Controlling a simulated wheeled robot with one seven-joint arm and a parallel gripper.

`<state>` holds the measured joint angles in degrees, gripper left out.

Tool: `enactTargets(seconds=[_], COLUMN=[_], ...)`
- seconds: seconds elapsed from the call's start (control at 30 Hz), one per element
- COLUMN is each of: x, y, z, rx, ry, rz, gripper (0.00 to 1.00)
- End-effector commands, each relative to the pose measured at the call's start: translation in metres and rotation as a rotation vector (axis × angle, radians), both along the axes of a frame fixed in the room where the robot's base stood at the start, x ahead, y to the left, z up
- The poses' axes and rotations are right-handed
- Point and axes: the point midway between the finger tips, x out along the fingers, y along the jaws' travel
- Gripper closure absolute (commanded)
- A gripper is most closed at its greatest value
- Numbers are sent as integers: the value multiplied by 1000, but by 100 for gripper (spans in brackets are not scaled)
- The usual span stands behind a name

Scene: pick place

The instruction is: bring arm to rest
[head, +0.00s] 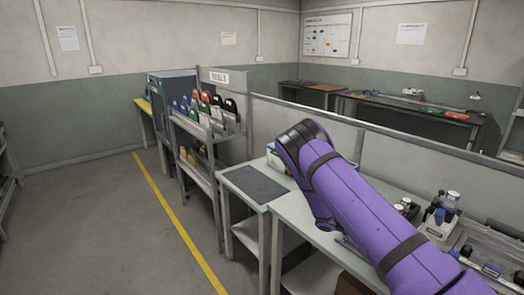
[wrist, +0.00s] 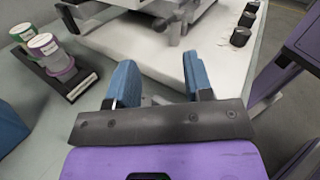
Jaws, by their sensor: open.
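My purple arm (head: 360,200) reaches across the right half of the head view, over a workbench. My gripper shows in the wrist view (wrist: 160,80), with its two blue fingers spread apart and nothing held between them. A white machine with black knobs (wrist: 165,45) lies just beyond the fingertips. I cannot tell whether the fingers touch it. In the head view my gripper cannot be made out.
A dark holder with two lidded jars (wrist: 58,62) stands left of the fingers. The grey-green workbench (head: 240,172) carries a dark mat (head: 254,184) and small items at right. Floor at left is clear.

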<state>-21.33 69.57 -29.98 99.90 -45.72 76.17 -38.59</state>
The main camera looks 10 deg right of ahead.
Motion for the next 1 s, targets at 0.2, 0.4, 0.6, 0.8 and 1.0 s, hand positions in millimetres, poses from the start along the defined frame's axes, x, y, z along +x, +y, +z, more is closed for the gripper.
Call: enactTargets(seconds=[0.2,0.4,0.6,0.8,1.0], x=[-7,-20,-36,-56,-80], y=[10,24,38,54,69], z=[41,85,130,174,218], rx=[97,207,309,408,499], ry=[-157,-338,-516,-690,-861], rz=[-77,-169,-257,-341,-423], gripper=[53,53,53,53,53])
